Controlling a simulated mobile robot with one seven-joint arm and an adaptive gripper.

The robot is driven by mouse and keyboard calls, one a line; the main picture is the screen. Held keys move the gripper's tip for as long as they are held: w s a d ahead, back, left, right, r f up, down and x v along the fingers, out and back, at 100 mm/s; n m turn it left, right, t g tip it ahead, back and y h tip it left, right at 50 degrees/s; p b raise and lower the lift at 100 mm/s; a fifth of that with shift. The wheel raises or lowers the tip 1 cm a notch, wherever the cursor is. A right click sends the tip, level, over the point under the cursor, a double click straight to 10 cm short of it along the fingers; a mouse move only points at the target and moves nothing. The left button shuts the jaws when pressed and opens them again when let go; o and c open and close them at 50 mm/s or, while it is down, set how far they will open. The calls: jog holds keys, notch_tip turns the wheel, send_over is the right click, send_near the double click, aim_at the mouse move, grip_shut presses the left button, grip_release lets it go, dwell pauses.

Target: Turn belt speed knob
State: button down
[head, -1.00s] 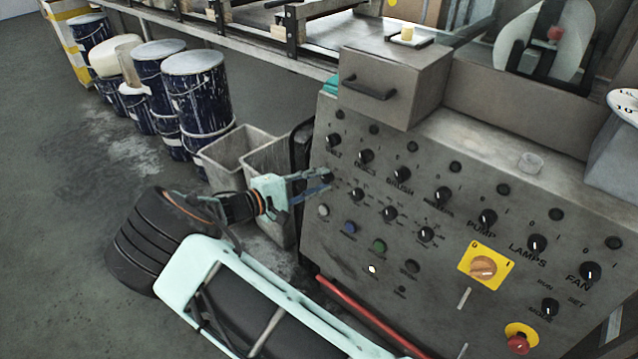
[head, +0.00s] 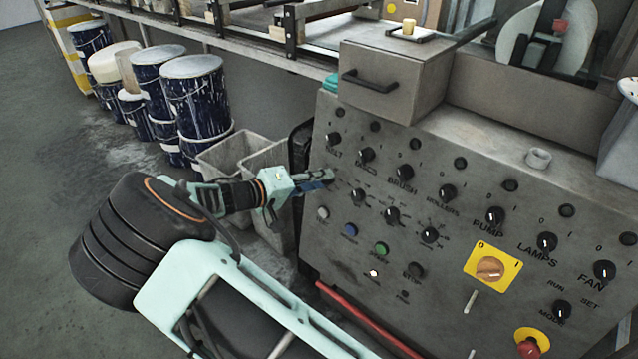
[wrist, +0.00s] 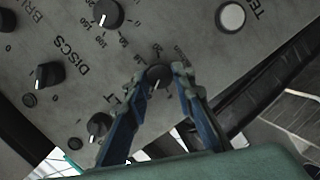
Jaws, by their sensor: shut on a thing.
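The belt speed knob (wrist: 158,77) is a small dark round knob on the grey control panel, with printed scale marks around it. In the wrist view my gripper (wrist: 160,70) has one fingertip on each side of the knob and is shut on it. In the head view my gripper (head: 329,178) reaches the panel's left edge from the left, just below the BELT switch (head: 334,139). There the fingers hide the knob, and I cannot read its setting.
A similar dial (wrist: 107,13) sits close beside the gripped knob. The DISCS switch (head: 366,155) and a white button (head: 322,213) are also near. Grey bins (head: 222,150) stand left of the panel, and a red bar (head: 350,312) runs along its foot.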

dwell(0.4)
jog(key=c, duration=1.6)
grip_release()
jog(key=v, duration=1.2)
jog(key=shift+s+r, duration=0.1)
jog(key=shift+d, duration=0.1)
